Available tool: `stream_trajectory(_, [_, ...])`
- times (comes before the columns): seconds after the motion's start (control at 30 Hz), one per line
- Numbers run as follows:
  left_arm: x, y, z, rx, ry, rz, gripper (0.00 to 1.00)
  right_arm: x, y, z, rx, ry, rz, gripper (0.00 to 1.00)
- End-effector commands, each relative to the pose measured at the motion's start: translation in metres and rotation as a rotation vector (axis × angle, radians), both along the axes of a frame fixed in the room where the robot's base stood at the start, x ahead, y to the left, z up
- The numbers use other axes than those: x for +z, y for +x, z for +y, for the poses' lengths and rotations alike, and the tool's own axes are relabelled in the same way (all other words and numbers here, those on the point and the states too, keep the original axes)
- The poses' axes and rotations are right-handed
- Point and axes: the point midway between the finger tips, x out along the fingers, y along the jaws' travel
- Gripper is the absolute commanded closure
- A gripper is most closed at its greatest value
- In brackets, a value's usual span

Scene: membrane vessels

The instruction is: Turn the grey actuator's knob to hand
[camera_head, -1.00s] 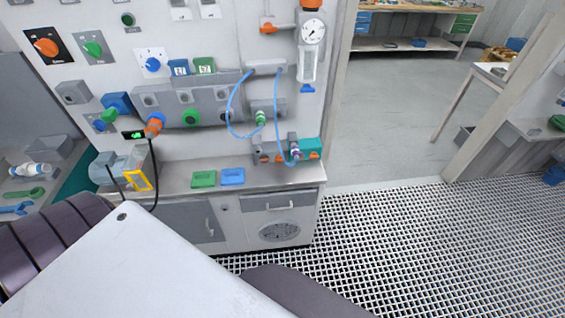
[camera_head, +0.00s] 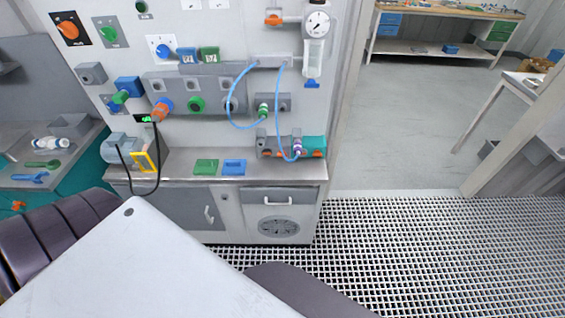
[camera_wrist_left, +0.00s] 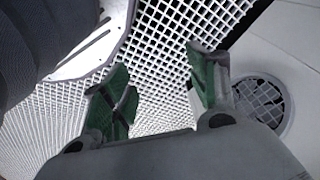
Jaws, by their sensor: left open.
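The grey actuator (camera_head: 268,141) appears to be the small grey body low on the panel at right in the head view, just above the worktop. Orange parts (camera_head: 267,153) show at its lower front; which is its knob, and its setting, are too small to tell. A teal actuator (camera_head: 312,146) sits beside it on the right. My left gripper (camera_wrist_left: 160,75) shows in the left wrist view, with green-padded fingers apart and nothing between them. It is over the floor grating, away from the actuator. Neither gripper shows in the head view.
Blue hoses (camera_head: 232,112) loop down in front of the panel near the actuator. A green tray (camera_head: 206,166) and a blue tray (camera_head: 235,167) lie on the worktop (camera_head: 180,170). A black cable (camera_head: 158,170) hangs at left. The grating floor (camera_head: 400,250) at right is clear.

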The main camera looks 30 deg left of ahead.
Motion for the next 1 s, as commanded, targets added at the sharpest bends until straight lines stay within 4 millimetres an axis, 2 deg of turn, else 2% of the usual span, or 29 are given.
stream_trajectory(0.2, [0.039, 0.032, -0.004, 0.001, -0.001, -0.022, 0.41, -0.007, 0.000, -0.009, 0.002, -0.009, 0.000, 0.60])
stream_trajectory(0.5, [0.100, 0.067, -0.007, -0.015, 0.007, -0.053, 0.41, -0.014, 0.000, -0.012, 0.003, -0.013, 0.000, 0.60])
stream_trajectory(0.77, [0.161, 0.091, -0.005, -0.071, 0.038, -0.090, 0.41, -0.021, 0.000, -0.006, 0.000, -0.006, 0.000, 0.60])
stream_trajectory(1.0, [0.223, 0.114, 0.004, -0.203, 0.119, -0.142, 0.41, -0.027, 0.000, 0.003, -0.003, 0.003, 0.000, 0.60])
